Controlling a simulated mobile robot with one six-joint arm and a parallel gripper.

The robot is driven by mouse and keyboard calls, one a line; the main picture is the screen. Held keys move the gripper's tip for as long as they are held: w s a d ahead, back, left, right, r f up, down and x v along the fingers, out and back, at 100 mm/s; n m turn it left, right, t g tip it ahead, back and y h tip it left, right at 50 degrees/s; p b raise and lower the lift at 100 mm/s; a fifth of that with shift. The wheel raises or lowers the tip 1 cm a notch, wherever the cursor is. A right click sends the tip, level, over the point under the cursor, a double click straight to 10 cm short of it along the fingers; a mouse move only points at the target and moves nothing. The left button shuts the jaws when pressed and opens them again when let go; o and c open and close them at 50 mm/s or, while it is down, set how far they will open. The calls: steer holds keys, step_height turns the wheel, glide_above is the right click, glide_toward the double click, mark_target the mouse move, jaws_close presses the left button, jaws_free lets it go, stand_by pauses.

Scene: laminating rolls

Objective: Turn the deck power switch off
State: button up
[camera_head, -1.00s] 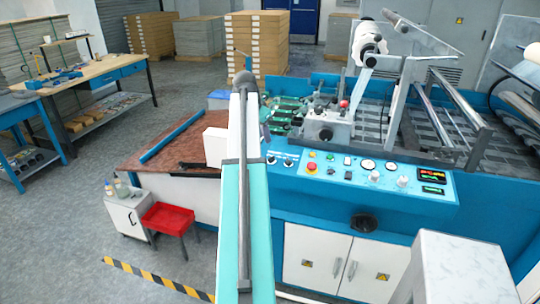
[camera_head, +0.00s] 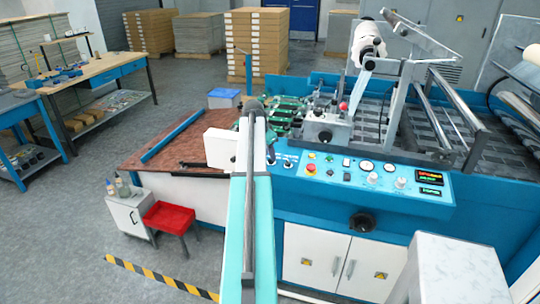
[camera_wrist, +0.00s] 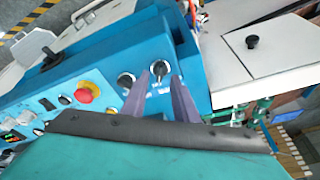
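Two black rotary selector knobs are on the machine's blue control panel (camera_head: 345,178). In the wrist view, one knob (camera_wrist: 160,68) is just beyond and between my fingertips; the other (camera_wrist: 126,79) is beside the left finger, toward the red emergency button (camera_wrist: 85,92). The second knob also shows in the head view (camera_head: 288,163). My gripper (camera_wrist: 160,82) has its two purple-grey fingers apart, with nothing clearly held. I cannot tell whether a fingertip touches the knob. The labels are too small to read, so I cannot tell which knob is the deck power switch.
Beside the knobs are the emergency button (camera_head: 311,169), push buttons, gauges and lit displays (camera_head: 430,178). A brown-topped table (camera_head: 150,152) adjoins the machine on the left. A red stool (camera_head: 168,217) and a white cabinet (camera_head: 131,212) stand on the floor before it.

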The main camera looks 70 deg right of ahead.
steer(key=shift+p+x, duration=0.3)
steer(key=shift+x, duration=1.1)
jaws_close()
